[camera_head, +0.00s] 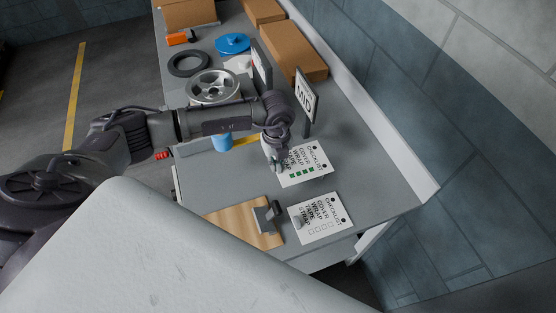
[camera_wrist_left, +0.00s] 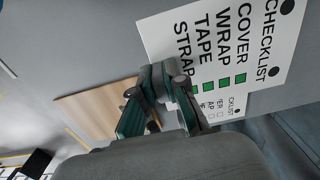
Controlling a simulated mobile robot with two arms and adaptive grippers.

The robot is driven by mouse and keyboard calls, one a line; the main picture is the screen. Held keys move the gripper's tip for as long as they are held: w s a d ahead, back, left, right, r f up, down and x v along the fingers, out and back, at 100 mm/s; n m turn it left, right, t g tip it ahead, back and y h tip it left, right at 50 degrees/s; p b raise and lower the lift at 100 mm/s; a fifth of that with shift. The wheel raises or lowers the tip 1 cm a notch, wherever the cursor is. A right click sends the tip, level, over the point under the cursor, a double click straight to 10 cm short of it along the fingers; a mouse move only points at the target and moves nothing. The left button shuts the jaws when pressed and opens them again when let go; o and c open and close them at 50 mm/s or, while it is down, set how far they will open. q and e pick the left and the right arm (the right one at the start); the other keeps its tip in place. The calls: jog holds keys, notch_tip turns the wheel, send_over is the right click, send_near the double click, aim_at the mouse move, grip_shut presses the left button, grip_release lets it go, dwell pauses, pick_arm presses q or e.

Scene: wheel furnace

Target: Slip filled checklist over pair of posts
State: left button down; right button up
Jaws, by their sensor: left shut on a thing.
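The filled checklist (camera_head: 305,166) is a white sheet with green boxes and two dark round marks at its heading end. It fills the upper right of the left wrist view (camera_wrist_left: 225,45). My left gripper (camera_head: 274,160) is shut on its edge near the word STRAP, with its fingers also in the wrist view (camera_wrist_left: 172,85). The sheet appears held above the grey table. A second checklist (camera_head: 318,218) with empty boxes lies nearer, and it too has two dark round marks. I cannot make out a pair of posts. My right gripper is not in view.
A wooden clipboard (camera_head: 235,222) with a dark clip lies beside the empty checklist. A standing MID sign (camera_head: 306,96) and a blue cup (camera_head: 222,142) are close to my left arm. A wheel (camera_head: 213,87), black ring (camera_head: 188,63) and cardboard box (camera_head: 291,52) stand farther back.

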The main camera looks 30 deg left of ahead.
aim_at(278, 181)
pick_arm(q)
jog(key=shift+w+f, duration=0.15)
jog(key=shift+f, duration=0.2)
jog(key=shift+f+b, duration=0.6)
jog(key=shift+b, duration=0.15)
jog(key=shift+f, duration=0.35)
jog(key=shift+f+b, duration=0.65)
jog(key=shift+b, duration=0.15)
jog(key=shift+f, duration=0.25)
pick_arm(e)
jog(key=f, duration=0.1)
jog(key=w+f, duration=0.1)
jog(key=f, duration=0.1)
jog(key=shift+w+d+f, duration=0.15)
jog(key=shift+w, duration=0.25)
pick_arm(q)
jog(key=shift+f+b, duration=0.15)
jog(key=shift+b, duration=0.15)
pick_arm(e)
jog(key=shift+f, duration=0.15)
pick_arm(q)
jog(key=shift+f+b, duration=1.05)
jog(key=shift+f, duration=0.35)
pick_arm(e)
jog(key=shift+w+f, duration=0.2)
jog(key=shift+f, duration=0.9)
